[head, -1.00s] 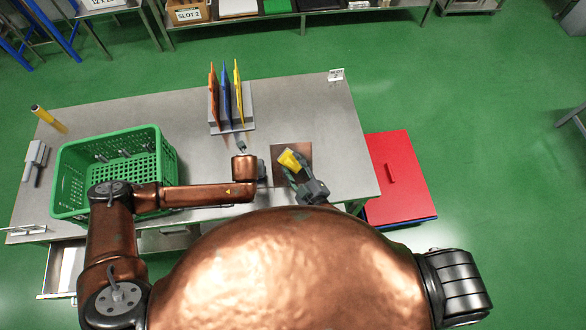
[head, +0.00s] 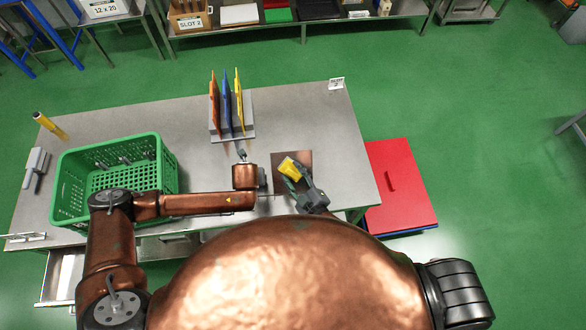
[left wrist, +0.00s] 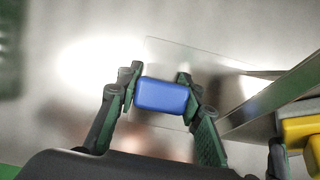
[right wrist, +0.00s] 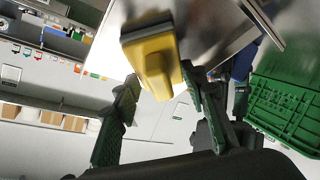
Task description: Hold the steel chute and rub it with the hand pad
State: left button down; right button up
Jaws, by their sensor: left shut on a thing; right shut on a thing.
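The steel chute (head: 304,158) shows in the head view as a square sheet with a brownish reflection, at the table's front right. It is a shiny sheet (left wrist: 215,66) in the left wrist view. My left gripper (left wrist: 158,88) is shut on a blue block (left wrist: 160,96) at the sheet's near side; whether block and chute are joined is unclear. My right gripper (head: 302,183) is shut on the yellow hand pad (head: 289,168), over the chute. The pad (right wrist: 155,62) has a dark grey face towards the steel; whether it touches is unclear.
A green basket (head: 165,180) stands on the steel table (head: 185,125) at the left. A rack (head: 246,118) with orange, blue and yellow boards stands behind the chute. A red-topped cabinet (head: 400,185) is beyond the table's right end. The table right of the chute is clear.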

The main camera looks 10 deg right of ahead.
pick_arm(q)
jog(key=shift+a+f, duration=0.1)
pick_arm(e)
jog(key=shift+s+a+f, duration=0.1)
jog(key=shift+s+f, duration=1.4)
jog(key=shift+f, duration=0.3)
jog(key=shift+s+a+r, duration=0.1)
jog(key=shift+s+r, duration=0.85)
jog(key=shift+s, duration=0.25)
jog(key=shift+s+a+r, duration=0.1)
jog(key=shift+s+r, duration=0.8)
jog(key=shift+s, duration=0.25)
jog(key=shift+s+a+r, duration=0.1)
jog(key=shift+s+r, duration=0.85)
jog(key=shift+s, duration=0.2)
pick_arm(q)
jog(key=c, duration=1.2)
grip_release()
jog(key=shift+c, duration=0.2)
